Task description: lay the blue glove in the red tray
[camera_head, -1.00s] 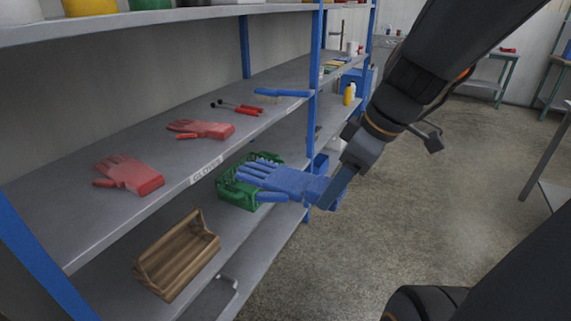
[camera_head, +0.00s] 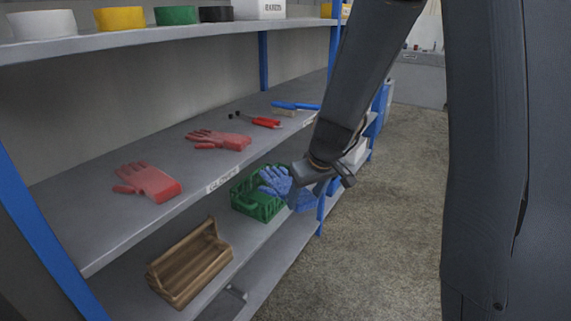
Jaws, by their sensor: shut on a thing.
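The blue glove (camera_head: 276,182) hangs from my gripper (camera_head: 318,180) in front of the shelf unit, its fingers pointing up and left. My gripper is shut on the cuff end, and my wrist hides part of that end. In the picture the glove overlaps a green crate (camera_head: 258,205) on a lower shelf; I cannot tell whether they touch. I see no red tray in this view.
Two red gloves (camera_head: 150,182) (camera_head: 218,139) lie on the middle shelf, with red-handled pliers (camera_head: 266,122) and a blue-handled brush (camera_head: 295,106) further back. A wooden carrier (camera_head: 190,264) is on the lower shelf. A blue shelf post stands close to my arm. Open floor (camera_head: 385,220) lies to the right.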

